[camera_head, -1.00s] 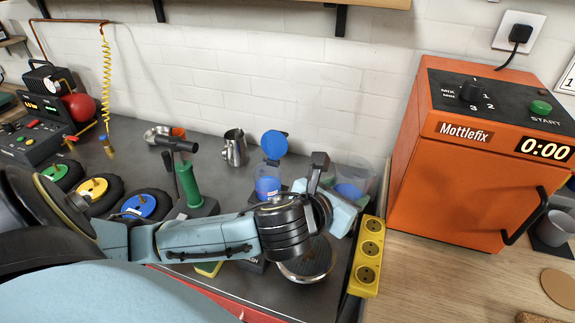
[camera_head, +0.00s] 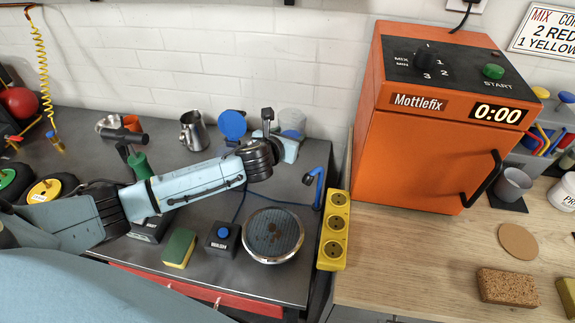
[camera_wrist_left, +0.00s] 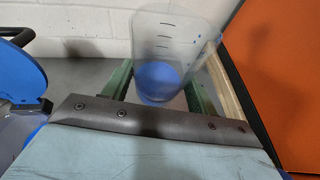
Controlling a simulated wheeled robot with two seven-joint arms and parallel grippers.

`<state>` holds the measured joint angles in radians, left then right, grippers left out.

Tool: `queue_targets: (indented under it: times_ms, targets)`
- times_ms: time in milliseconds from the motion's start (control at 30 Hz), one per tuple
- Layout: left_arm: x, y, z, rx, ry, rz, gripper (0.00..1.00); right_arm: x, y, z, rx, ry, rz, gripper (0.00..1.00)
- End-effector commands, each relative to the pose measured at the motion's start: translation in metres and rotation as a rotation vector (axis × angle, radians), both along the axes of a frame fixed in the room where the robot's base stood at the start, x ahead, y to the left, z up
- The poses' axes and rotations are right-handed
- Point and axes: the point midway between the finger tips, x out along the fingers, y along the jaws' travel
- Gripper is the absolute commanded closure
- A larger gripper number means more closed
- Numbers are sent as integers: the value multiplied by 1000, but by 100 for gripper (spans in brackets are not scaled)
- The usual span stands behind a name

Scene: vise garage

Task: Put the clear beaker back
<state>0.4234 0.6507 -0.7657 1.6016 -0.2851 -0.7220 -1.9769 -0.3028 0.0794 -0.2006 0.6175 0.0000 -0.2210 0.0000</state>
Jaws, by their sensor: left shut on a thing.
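The clear beaker (camera_head: 293,120) shows behind my left gripper (camera_head: 287,143), near the back wall at the rear right of the dark bench. In the left wrist view the beaker (camera_wrist_left: 168,45) is see-through with dark graduation marks, and blue shows at its bottom. It stands about upright between the two green fingers of my left gripper (camera_wrist_left: 160,88), which is shut on it. The gripper body hides its lower part in the head view, so I cannot tell whether it touches the bench. My right gripper is out of view.
A blue disc (camera_head: 232,124) stands left of the gripper, with a metal jug (camera_head: 193,131) beyond it. A round grate (camera_head: 272,235), a wash button box (camera_head: 223,239) and a sponge (camera_head: 180,247) lie in front. The yellow socket strip (camera_head: 333,230) and orange Mottlefix machine (camera_head: 440,135) are at right.

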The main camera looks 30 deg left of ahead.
Motion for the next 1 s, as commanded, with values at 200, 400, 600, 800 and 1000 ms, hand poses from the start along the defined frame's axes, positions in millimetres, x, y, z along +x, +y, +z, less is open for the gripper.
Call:
queue_targets:
  times_ms: [200,400,600,800,1000]
  targets:
    - [14,14,-12,-4,3,9,71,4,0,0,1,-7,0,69]
    - [14,14,-50,-5,5,11,71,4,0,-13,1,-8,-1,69]
    - [14,14,-71,-5,3,10,71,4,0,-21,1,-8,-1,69]
    - [14,14,-90,-5,4,11,71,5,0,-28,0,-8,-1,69]
    - [14,15,-111,-5,4,10,71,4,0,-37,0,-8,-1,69]
